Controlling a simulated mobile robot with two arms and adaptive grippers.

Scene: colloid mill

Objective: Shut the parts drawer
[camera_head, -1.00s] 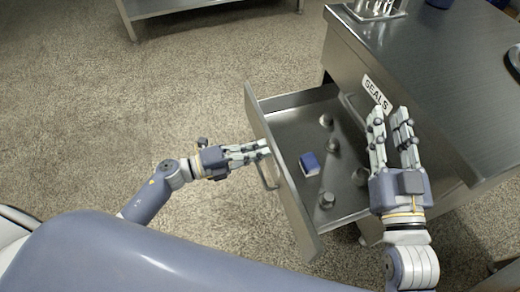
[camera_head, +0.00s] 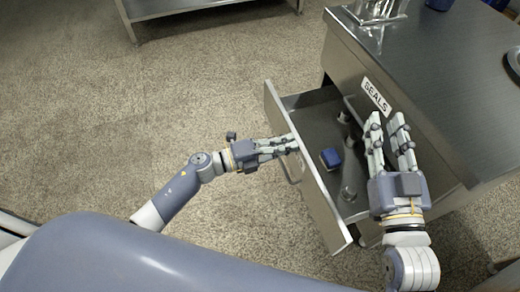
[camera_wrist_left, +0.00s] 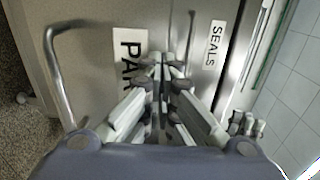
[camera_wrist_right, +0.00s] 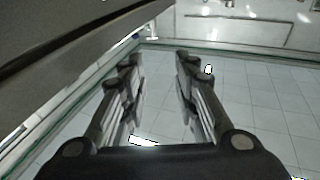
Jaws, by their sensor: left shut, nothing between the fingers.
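The parts drawer (camera_head: 318,197) is partly open below the cabinet's SEALS label in the head view. Inside it are a blue box (camera_head: 331,158) and several small metal parts. My left gripper (camera_head: 296,143) is shut and empty, with its fingertips at the outer face of the drawer front, by the bar handle (camera_head: 290,172). In the left wrist view the fingertips (camera_wrist_left: 162,62) are at the drawer front, partly covering its label, with the handle (camera_wrist_left: 62,85) to the left. My right gripper (camera_head: 387,122) is open and empty, above the drawer's right side near the cabinet.
The steel cabinet (camera_head: 440,75) stands at the right, with the SEALS label (camera_head: 376,94) on its front. A metal holder (camera_head: 378,12) is on its top. A low steel shelf (camera_head: 190,8) is at the back. The floor left of the drawer is clear.

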